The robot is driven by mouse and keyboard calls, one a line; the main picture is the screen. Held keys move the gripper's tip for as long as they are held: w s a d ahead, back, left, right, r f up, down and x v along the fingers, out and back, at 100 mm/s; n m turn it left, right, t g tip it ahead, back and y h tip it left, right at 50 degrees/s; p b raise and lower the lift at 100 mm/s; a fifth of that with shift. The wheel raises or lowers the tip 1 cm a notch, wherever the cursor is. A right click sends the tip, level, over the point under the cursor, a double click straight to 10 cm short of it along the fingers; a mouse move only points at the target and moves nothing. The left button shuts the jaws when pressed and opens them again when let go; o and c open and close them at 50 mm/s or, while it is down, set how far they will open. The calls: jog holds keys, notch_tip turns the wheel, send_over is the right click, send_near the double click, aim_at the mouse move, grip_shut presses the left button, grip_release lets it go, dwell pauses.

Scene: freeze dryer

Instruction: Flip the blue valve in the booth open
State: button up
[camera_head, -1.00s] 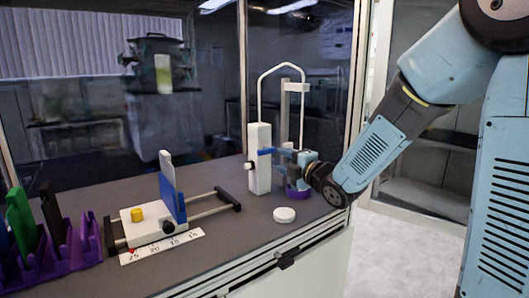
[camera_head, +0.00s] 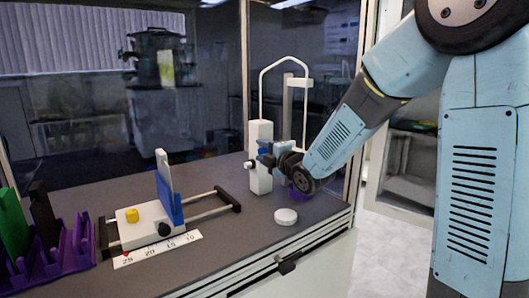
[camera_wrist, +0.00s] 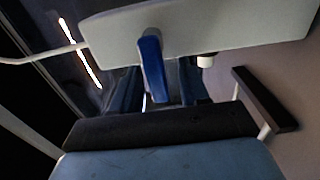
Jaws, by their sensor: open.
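The blue valve is a narrow blue lever (camera_wrist: 151,68) on the white upright housing (camera_head: 260,181). In the wrist view the lever hangs down from the pale housing body, between the fingers of my gripper (camera_wrist: 160,84). A gap shows beside the lever, and I cannot tell whether either finger touches it. In the head view my gripper (camera_head: 270,153) is at the upper part of the housing, on its right side, and hides most of the valve. My gripper is open and holds nothing.
A white round cap (camera_head: 286,216) lies on the dark bench near its front edge. A purple rack (camera_head: 62,250) is at far left. Glass panels enclose the back.

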aim_at(267, 135)
grip_shut()
jog(key=shift+d, duration=0.15)
jog(key=shift+m, duration=0.4)
jog(key=m, duration=0.1)
jog(key=r+m, duration=0.1)
jog(key=m, duration=0.2)
jog(key=r+m, duration=0.1)
jog(key=m, duration=0.3)
jog(key=shift+w+d+r, duration=0.2)
jog(key=shift+w+d, duration=0.1)
jog(key=shift+d, duration=0.05)
jog(key=m, duration=0.3)
jog(key=d+m, duration=0.1)
jog(key=shift+w+r+m, duration=0.35)
jog(key=shift+m, duration=0.05)
jog(key=shift+w+d+r+m, duration=0.1)
jog(key=shift+d+m, duration=0.1)
jog(key=shift+m, duration=0.55)
jog(key=shift+w+d+r+m, duration=0.1)
jog(key=shift+w+d+m, duration=0.05)
jog(key=shift+m, duration=0.55)
jog(key=shift+w+d+m, duration=0.1)
jog(key=shift+d+m, duration=0.1)
jog(key=shift+m, duration=0.55)
